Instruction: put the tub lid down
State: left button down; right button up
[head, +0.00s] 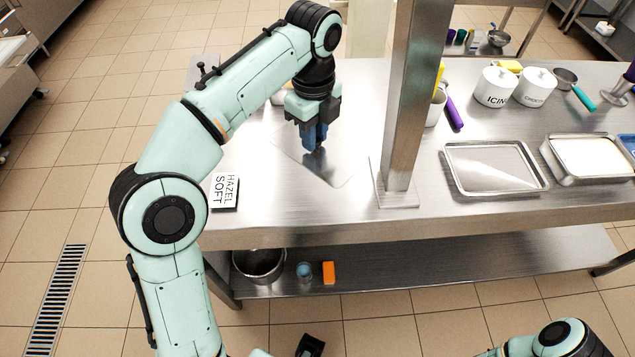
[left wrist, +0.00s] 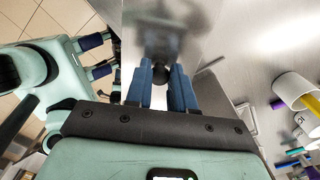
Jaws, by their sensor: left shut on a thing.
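The tub lid (head: 341,172) is a thin, shiny grey sheet that blends with the steel worktop below it, near the worktop's left end. My left gripper (head: 314,143) points down over its middle, with blue fingers shut on the lid's dark knob. In the left wrist view the knob (left wrist: 162,74) sits between the fingertips, and the lid (left wrist: 160,38) stretches out beyond it. I cannot tell whether the lid touches the worktop. My right gripper (left wrist: 96,57) shows at the left of the left wrist view, its blue fingers apart and empty.
A "HAZEL SOFT" label block (head: 225,190) stands at the front left of the lid. A steel post (head: 404,110) rises to its right. A shallow tray (head: 494,167) and white canisters (head: 496,87) are farther right. A pot (head: 258,264) is on the lower shelf.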

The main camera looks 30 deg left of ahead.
pick_arm(q)
notch_tip(320, 180, down, 10)
jog(key=b, duration=0.2)
jog(key=shift+f+b, duration=0.2)
jog(key=shift+b, duration=0.2)
jog(key=shift+f+b, duration=0.55)
jog(key=shift+f, duration=1.95)
pick_arm(e)
jog(key=shift+s+f, duration=0.2)
jog(key=shift+f, duration=0.95)
jog(key=shift+s+f, duration=0.15)
jog(key=shift+f, duration=0.95)
pick_arm(q)
jog(key=shift+f, duration=0.15)
jog(key=c, duration=1)
grip_release()
jog(key=shift+o, duration=0.2)
notch_tip(320, 180, up, 12)
jog(key=p, duration=0.3)
jog(key=shift+r, duration=0.2)
pick_arm(e)
notch_tip(320, 180, up, 3)
jog(key=shift+w+r, duration=0.1)
jog(key=shift+w, duration=0.05)
